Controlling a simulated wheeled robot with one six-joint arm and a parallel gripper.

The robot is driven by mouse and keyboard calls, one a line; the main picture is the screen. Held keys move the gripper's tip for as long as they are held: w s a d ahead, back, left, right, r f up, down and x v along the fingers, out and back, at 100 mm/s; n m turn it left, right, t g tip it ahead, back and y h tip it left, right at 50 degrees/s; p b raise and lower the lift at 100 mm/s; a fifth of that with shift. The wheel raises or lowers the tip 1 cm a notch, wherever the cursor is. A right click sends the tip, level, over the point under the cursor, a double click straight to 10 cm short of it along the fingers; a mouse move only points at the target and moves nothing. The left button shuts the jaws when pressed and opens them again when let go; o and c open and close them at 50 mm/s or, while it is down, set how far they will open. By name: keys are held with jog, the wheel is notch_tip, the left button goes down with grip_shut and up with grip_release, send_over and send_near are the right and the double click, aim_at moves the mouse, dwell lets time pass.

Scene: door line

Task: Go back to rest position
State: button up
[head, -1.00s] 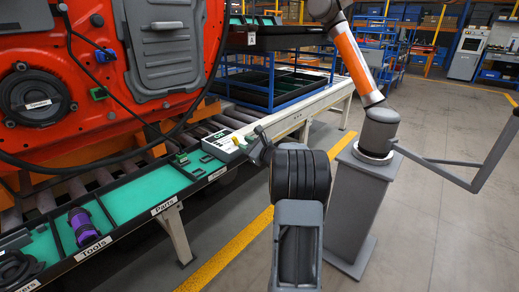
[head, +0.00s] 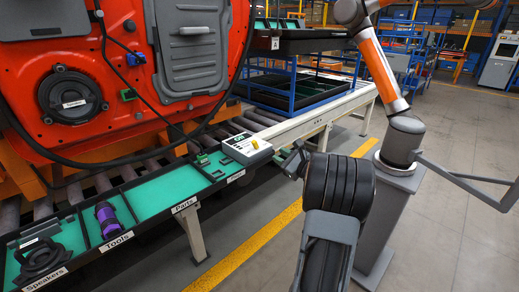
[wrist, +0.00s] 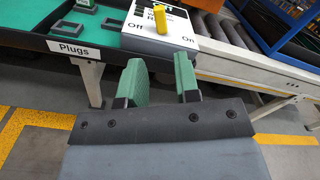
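My gripper (head: 292,160) is in front of the switch box, above the floor beside the conveyor. The wrist view shows its two green fingers (wrist: 160,78) apart, with nothing between them, so it is open. The white switch box (head: 247,148) sits at the right end of the tray row. In the wrist view the box (wrist: 178,38) shows "Off" and "On" marks and a yellow switch (wrist: 160,18). The fingers appear clear of the box. My dark arm links hide part of the floor.
The green tray row (head: 150,202) holds a purple tool (head: 107,221) under "Tools" and a black speaker (head: 42,258) under "Speakers". An orange-red door (head: 118,85) hangs above it. Another orange robot arm (head: 380,65) on a grey pedestal stands at right. Free floor lies beyond it.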

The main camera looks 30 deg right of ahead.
jog(key=s+a+r+n+g+y+p, duration=0.25)
jog(key=a+r+n+g+p, duration=0.35)
jog(key=a, duration=0.6)
jog(key=s+a+r+n+g+y+p, duration=0.1)
jog(key=a+r+n+g+y+p, duration=0.2)
jog(key=a+r+n+p, duration=0.6)
jog(key=s+a+r+n+g+h+p, duration=0.2)
jog(key=s+a+r+n+h+p, duration=0.2)
jog(key=s+n+p, duration=0.3)
jog(key=s+a+r+n+g+h+p, duration=0.3)
jog(key=s+a+r+n+h+p, duration=0.1)
jog(key=s, duration=0.5)
jog(key=a+r+n+p, duration=0.1)
jog(key=a+n+p, duration=0.1)
jog(key=n+p, duration=0.1)
jog(key=shift+s+r+h, duration=0.2)
jog(key=shift+r+h, duration=0.05)
jog(key=shift+h, duration=0.1)
